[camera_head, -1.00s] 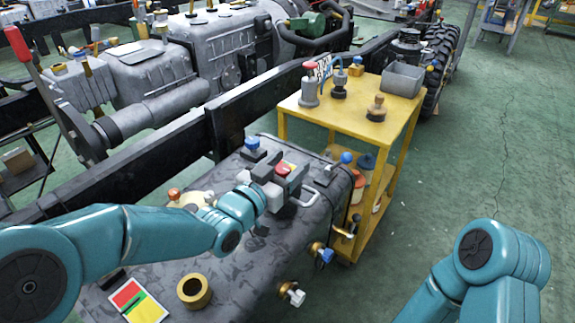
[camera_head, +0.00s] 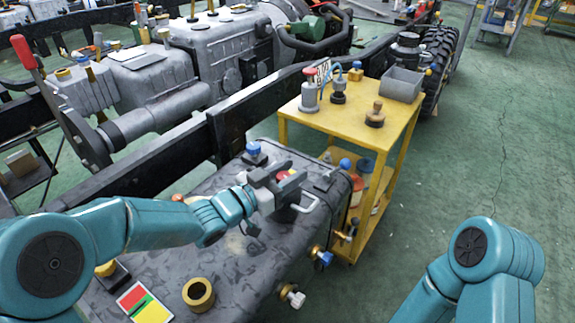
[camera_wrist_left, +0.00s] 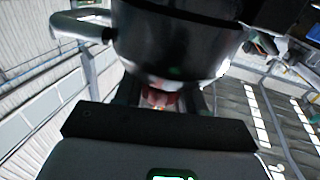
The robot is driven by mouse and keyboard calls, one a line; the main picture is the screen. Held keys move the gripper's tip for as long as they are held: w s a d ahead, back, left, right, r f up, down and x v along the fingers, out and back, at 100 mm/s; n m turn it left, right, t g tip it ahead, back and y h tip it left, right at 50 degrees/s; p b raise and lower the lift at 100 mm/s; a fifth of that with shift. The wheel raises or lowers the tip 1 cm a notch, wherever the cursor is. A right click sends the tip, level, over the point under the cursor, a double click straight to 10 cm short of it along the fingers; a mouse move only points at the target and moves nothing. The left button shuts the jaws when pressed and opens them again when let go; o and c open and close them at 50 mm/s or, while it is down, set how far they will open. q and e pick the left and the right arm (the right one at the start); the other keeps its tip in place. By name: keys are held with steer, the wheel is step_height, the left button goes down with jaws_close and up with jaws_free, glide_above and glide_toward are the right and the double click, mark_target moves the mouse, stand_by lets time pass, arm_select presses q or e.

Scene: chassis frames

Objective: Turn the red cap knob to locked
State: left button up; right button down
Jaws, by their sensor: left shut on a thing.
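The red cap knob (camera_head: 284,175) is on top of the dark grey tank (camera_head: 225,265) in the head view, mostly covered by my left gripper (camera_head: 281,183). The gripper comes in from the left, low over the tank top, and is shut on the knob. In the left wrist view, a red part (camera_wrist_left: 160,98) shows between the dark fingers below a large dark rounded shape. The knob's pointer and any lock marking are hidden. My right gripper is out of the picture; only my right arm shows at the lower right.
A curved metal handle (camera_head: 305,203) stands close beside the gripper. A blue-capped fitting (camera_head: 254,153) is behind it. A brass ring (camera_head: 198,294) and a red, green and yellow card (camera_head: 145,303) lie at the tank's front. A yellow cart (camera_head: 345,118) stands right of the tank; open floor lies beyond.

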arm_select(q)
steer(key=m+g+h+p, duration=0.1)
steer(key=g+p, duration=0.1)
steer(key=m+g+h+p, duration=0.1)
steer(key=m+g+p, duration=0.1)
steer(key=m+g+h+p, duration=0.1)
steer(key=g+p, duration=0.1)
steer(key=shift+s+d+r+m, duration=0.1)
steer(key=shift+s+r+m, duration=0.05)
steer(key=shift+r+m, duration=0.15)
steer(key=m+g, duration=0.1)
steer(key=g+h+p, duration=0.1)
steer(key=g, duration=0.1)
steer(key=shift+s+f+m, duration=0.15)
steer(key=shift+m, duration=0.25)
steer(key=shift+d+f+m+g+p, duration=0.15)
steer(key=shift+m+g+p, duration=0.15)
steer(key=shift+m+g, duration=0.35)
steer(key=g, duration=0.1)
steer(key=m+g, duration=0.1)
steer(key=g, duration=0.1)
steer(key=shift+s+f+m, duration=0.15)
steer(key=shift+s+m, duration=0.05)
steer(key=shift+m, duration=0.05)
steer(key=shift+s+m+g+y+b, duration=0.15)
steer(key=shift+m+g+y+b, duration=0.15)
steer(key=shift+m+g+b, duration=1.1)
steer(key=shift+s+g+y, duration=0.1)
steer(key=shift+g+y, duration=0.2)
steer(key=shift+g, duration=0.85)
